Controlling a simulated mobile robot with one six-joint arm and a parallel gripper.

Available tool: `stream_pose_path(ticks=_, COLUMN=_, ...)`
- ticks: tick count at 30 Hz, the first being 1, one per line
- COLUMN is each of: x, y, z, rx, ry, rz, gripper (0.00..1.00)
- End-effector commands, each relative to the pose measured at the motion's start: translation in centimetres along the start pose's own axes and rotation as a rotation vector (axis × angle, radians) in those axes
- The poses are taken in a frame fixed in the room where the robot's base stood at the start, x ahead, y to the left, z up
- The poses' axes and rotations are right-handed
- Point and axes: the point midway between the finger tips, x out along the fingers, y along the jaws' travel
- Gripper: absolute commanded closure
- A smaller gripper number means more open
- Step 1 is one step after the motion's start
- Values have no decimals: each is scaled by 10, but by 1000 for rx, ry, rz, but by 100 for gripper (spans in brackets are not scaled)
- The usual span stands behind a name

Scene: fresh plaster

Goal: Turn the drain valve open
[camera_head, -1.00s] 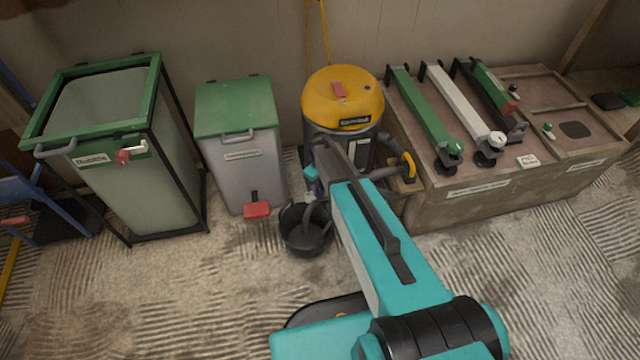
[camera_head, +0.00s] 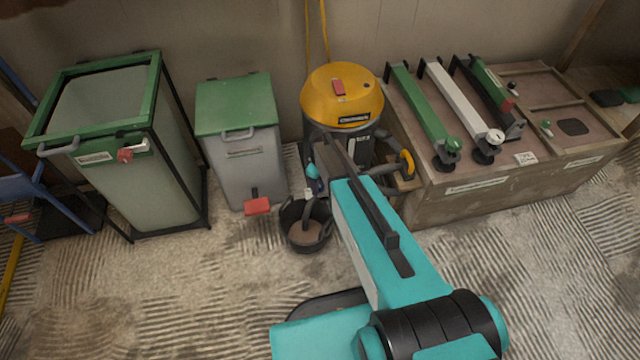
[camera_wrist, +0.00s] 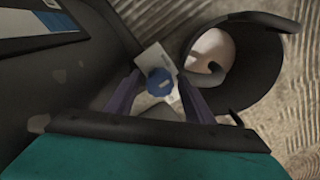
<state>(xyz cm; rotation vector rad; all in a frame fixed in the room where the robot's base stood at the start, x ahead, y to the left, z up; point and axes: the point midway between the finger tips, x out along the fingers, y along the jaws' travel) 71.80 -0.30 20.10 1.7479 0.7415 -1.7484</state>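A round blue knob (camera_wrist: 160,82) with a light mark sits in front of a white plate (camera_wrist: 155,58) low on the dark body of a yellow-topped drum machine (camera_head: 342,97). I take the knob to be the drain valve. My gripper (camera_wrist: 160,74) has its two dark fingers apart, one on each side of the knob, with a small gap visible on both sides. I cannot tell its depth over the knob.
A grey bin (camera_head: 245,165) with a green lid and red pedal stands left of the drum. A larger green-framed bin (camera_head: 155,195) is further left. A wooden bench (camera_head: 470,188) with several long-handled levers is at the right. The ridged floor in front is mostly clear.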

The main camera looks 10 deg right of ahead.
Motion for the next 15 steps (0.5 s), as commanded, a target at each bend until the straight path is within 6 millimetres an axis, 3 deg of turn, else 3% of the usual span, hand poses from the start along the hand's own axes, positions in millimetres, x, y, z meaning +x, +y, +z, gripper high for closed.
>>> stream_pose_path(ticks=15, x=-9, y=0, z=0, rx=2, ry=1, rz=0, gripper=50)
